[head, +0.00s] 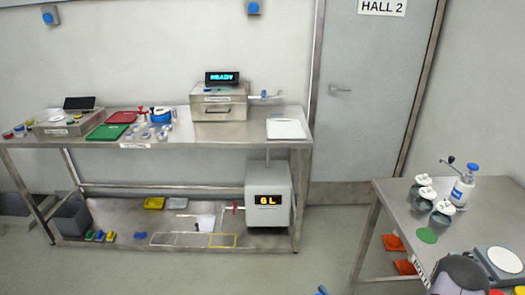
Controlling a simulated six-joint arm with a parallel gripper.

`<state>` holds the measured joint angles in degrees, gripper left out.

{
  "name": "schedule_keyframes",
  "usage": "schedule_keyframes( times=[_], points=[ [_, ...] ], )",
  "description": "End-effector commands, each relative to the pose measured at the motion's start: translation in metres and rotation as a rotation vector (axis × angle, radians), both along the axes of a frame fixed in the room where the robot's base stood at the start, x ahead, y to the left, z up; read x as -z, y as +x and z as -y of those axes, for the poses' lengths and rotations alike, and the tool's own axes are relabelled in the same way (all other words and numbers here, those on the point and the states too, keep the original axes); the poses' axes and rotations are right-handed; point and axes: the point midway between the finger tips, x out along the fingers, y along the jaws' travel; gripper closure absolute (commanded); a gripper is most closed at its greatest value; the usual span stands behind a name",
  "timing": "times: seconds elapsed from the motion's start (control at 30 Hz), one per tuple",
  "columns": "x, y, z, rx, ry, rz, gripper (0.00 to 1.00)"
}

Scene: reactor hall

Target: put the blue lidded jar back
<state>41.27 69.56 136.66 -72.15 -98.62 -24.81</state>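Several small jars with coloured lids stand at the far left end of the long steel bench. One of them looks like a blue lidded jar (19,131), between a red-lidded one and a yellow-lidded one; it is small and hard to make out. A white bottle with a blue cap (463,187) stands upright on the right table. A larger blue item (160,115) sits mid-bench; its shape is unclear. I cannot tell which of these is the task's jar. My gripper's fingers are not seen; a rounded grey part at the lower right may be my arm.
The long bench (230,130) carries a red tray (121,117), a green tray (106,132), a steel box (219,103) and a white tray (286,129). The right table (395,192) holds white-topped containers (420,198), a green disc (426,235) and a round white plate (504,259). Floor between is open.

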Motion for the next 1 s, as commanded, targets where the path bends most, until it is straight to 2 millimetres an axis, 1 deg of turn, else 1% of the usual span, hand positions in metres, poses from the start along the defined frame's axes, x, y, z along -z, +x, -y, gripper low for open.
schedule_keyframes(
  times=[0.17, 0.73, 0.87, 1.0],
  points=[
    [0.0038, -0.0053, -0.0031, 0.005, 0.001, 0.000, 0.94],
    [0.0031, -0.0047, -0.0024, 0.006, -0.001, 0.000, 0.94],
    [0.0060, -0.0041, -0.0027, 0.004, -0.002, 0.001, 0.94],
    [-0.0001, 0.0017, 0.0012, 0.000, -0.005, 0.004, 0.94]
  ],
)
